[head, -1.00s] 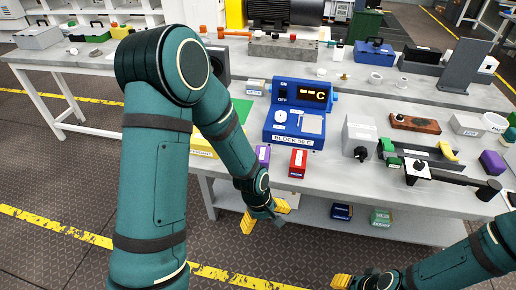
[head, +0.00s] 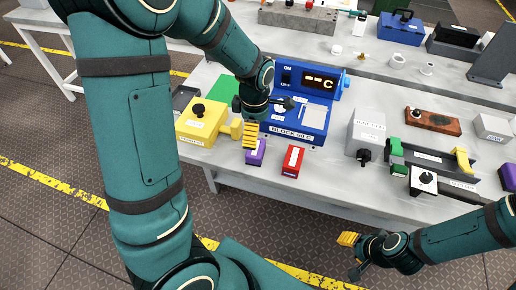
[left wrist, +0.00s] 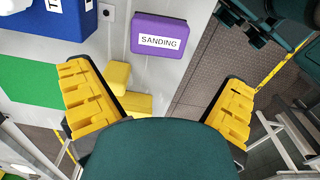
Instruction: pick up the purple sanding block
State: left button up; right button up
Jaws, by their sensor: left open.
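The purple sanding block (head: 256,153) sits near the front edge of the grey table, between the yellow box and the red block. In the left wrist view it (left wrist: 160,36) shows its "SANDING" label, beyond and between my fingers near the top. My left gripper (head: 255,132) is just behind and above the block in the head view; only one yellow finger shows clearly there. In the left wrist view the gripper (left wrist: 158,85) is open, fingers wide apart, not touching the block. My right gripper (head: 350,250) hangs in front of the table edge, its opening unclear.
A red block (head: 292,161) stands right of the purple one. A blue block heater (head: 297,118) is behind, and a yellow box (head: 198,124) with a black knob is at left. A grey box (head: 366,134) and a tool holder stand farther right.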

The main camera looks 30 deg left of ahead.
aim_at(255, 151)
pick_arm(q)
notch_tip(255, 151, down, 5)
jog(key=shift+s+r+b, duration=0.1)
jog(key=shift+r+b, duration=0.05)
jog(key=shift+b, duration=0.25)
jog(key=shift+w+f+b, duration=0.2)
jog(key=shift+f+b, duration=0.5)
jog(key=shift+f, duration=2.3)
jog(key=c, duration=1)
